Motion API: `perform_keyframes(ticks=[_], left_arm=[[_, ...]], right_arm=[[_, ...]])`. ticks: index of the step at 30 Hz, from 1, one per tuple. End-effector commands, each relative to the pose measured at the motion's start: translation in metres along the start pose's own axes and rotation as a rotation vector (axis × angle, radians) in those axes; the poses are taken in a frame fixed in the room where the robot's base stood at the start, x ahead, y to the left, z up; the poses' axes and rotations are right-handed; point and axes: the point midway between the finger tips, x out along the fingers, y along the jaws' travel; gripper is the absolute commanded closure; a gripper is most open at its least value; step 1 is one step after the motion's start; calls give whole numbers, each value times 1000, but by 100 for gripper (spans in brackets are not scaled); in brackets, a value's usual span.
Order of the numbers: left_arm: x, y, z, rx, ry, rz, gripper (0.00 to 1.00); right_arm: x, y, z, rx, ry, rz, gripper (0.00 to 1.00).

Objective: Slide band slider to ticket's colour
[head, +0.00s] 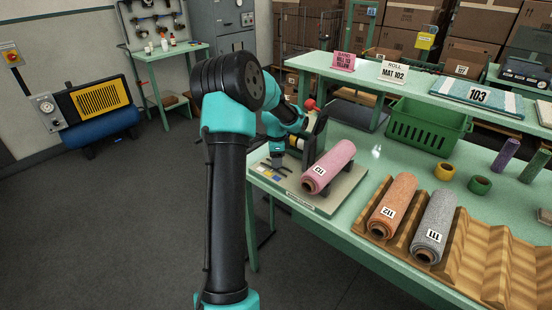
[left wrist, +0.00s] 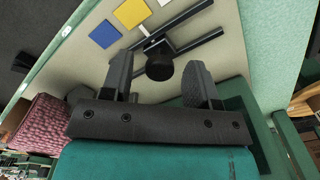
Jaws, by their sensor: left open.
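The band slider shows in the left wrist view as a round black knob (left wrist: 160,67) by two dark parallel rails (left wrist: 190,22). A blue patch (left wrist: 104,34) and a yellow patch (left wrist: 131,13) lie beside the rails, and a small pale strip (left wrist: 143,30) points between the yellow patch and the rails. My left gripper (head: 277,160) is low over the pale board (head: 322,200). Its open fingers stand either side of the knob; I cannot tell whether they touch it. The pink ticket (head: 344,62) on the shelf appears to end in "roll to yellow". My right gripper is out of view.
A pink roll (head: 330,168) lies on the board close to my left gripper. Orange (head: 393,203) and grey (head: 435,225) rolls rest in a wooden rack (head: 480,262). A green crate (head: 428,124) stands behind. A red knob (head: 310,104) rises near my wrist.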

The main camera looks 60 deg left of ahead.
Motion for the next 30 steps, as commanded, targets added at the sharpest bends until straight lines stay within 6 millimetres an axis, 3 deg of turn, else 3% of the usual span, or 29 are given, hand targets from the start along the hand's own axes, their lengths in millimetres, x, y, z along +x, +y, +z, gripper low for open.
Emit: perform_keyframes(ticks=[11, 30], left_arm=[[-14, -1, 0, 0, 0, -2, 45], [-131, 0, 0, 0, 2, -3, 45]], right_arm=[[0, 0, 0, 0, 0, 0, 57], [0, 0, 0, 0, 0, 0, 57]])
